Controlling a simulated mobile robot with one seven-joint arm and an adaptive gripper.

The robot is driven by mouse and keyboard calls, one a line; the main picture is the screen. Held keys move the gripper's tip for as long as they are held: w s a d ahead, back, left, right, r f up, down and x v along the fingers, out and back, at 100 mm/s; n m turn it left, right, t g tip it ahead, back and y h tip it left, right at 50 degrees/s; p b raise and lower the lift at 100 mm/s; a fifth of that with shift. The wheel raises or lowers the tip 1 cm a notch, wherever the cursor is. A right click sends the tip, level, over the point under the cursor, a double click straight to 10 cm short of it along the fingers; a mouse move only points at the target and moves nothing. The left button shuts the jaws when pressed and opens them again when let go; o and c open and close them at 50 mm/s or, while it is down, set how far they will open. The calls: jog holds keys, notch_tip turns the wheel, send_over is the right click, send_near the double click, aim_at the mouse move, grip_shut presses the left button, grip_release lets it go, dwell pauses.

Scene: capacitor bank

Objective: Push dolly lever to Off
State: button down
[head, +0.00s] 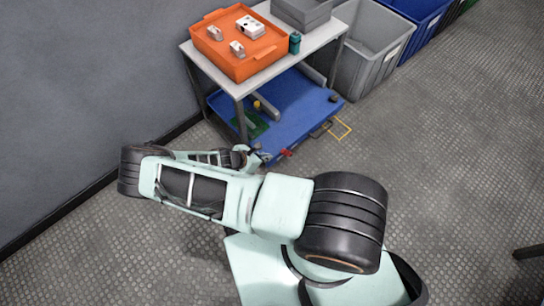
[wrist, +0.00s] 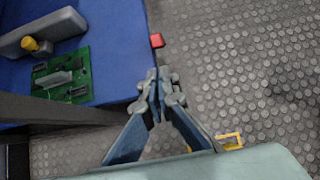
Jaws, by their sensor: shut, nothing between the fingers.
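The blue dolly (head: 300,103) stands under the table; its deck also fills the left of the wrist view (wrist: 115,55). A small red lever end (head: 286,153) sticks out at the dolly's near edge. In the wrist view the red end (wrist: 157,40) lies just beyond my fingertips. My gripper (wrist: 159,78) is shut and empty, beside the dolly's edge and apart from the red end in the picture. In the head view my arm partly hides the gripper. I cannot read any Off marking.
The table (head: 213,72) carries an orange tray (head: 235,66). A table leg (wrist: 50,108) crosses close to my gripper. A green circuit board (wrist: 62,76) and a grey bar with a yellow knob (wrist: 30,43) lie on the deck. Grey bins (head: 372,50) stand behind.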

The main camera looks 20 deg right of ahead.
aim_at(277, 156)
jog(key=b+x, duration=0.3)
jog(key=x, duration=0.6)
dwell(0.4)
